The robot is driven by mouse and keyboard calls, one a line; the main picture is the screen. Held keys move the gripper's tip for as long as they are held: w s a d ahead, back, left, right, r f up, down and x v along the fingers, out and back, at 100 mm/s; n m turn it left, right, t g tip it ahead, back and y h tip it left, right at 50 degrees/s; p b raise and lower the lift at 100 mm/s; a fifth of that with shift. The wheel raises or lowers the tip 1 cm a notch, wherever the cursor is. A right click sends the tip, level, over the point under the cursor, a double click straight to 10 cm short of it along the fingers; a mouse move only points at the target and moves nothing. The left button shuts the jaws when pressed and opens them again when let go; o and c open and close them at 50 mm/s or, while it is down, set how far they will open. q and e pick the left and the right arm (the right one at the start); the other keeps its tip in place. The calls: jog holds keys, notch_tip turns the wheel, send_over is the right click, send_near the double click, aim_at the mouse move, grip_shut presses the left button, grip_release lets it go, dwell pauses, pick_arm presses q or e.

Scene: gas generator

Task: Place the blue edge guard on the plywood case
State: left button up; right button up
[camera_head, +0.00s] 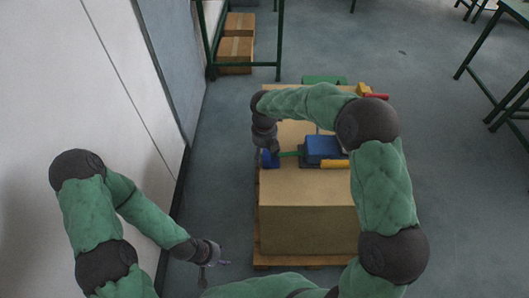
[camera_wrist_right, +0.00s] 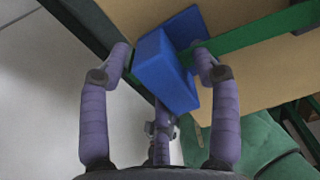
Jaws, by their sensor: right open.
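The plywood case (camera_head: 300,190) is a tan box in the middle of the head view. The blue edge guard (camera_head: 270,159) is at the left edge of its top, with a green strap (camera_head: 289,154) running to it. In the right wrist view the guard (camera_wrist_right: 168,70) sits at the case's edge, by the strap (camera_wrist_right: 250,32). My right gripper (camera_wrist_right: 162,62) is open, its fingers on either side of the guard; contact cannot be told. My left gripper (camera_head: 213,264) is open and empty, low at the left, apart from the case.
A blue device (camera_head: 322,148) with a yellow part (camera_head: 336,164) lies on the case top. Red (camera_head: 376,96) and green (camera_head: 323,80) items are at the far end. Cardboard boxes (camera_head: 237,48) stand under a green-framed table behind. A white wall is on the left.

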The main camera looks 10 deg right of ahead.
aim_at(264, 150)
notch_tip(264, 150, up, 12)
jog(key=p, duration=0.5)
jog(key=shift+r, duration=0.15)
dwell(1.2)
